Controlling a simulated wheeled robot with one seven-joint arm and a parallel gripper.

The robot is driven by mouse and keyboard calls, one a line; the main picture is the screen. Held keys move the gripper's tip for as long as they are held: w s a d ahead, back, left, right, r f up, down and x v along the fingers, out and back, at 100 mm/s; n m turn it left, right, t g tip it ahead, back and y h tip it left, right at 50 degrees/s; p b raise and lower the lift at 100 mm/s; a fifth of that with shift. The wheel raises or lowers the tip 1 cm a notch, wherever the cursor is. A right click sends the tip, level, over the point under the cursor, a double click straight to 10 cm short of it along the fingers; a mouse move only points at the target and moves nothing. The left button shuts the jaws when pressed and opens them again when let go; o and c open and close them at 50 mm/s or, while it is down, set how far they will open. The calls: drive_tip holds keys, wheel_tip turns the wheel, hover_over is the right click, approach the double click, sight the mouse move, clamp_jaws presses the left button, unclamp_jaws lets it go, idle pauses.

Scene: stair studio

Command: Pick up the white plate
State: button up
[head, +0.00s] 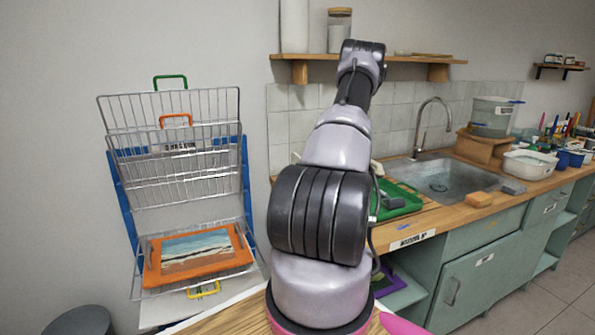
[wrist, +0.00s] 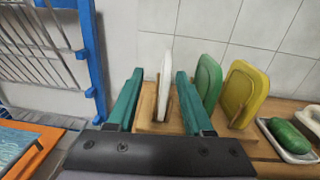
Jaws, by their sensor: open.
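The white plate (wrist: 165,84) stands on edge in a wooden rack (wrist: 150,120) on the counter and shows edge-on in the wrist view. My gripper (wrist: 160,73) is open, with its two teal fingers on either side of the plate in the picture. The plate appears apart from both fingers; how far the fingertips are from it in depth, I cannot tell. In the head view my own arm hides the plate, and I cannot make out the gripper there.
A green plate (wrist: 208,82) and a yellow plate (wrist: 243,94) stand just right of the white one. A white dish (wrist: 298,154) holds a green item. A blue-framed wire rack (head: 118,190) stands left. The tiled wall (wrist: 215,30) is close behind. A sink (head: 445,178) lies right.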

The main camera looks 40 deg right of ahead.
sight(298, 160)
drive_tip(key=shift+m+h, duration=0.4)
drive_tip(key=shift+h, duration=0.1)
drive_tip(key=shift+d+f+x, duration=0.15)
drive_tip(key=shift+f+x, duration=0.1)
drive_tip(key=shift+x, duration=1.45)
drive_tip(key=shift+d+f+x, duration=0.15)
drive_tip(key=shift+f+x, duration=0.1)
drive_tip(key=shift+x, duration=1.5)
drive_tip(key=shift+d+f+x, duration=0.15)
drive_tip(key=shift+f+x, duration=0.1)
drive_tip(key=shift+x, duration=1.45)
drive_tip(key=shift+s, duration=0.1)
clamp_jaws()
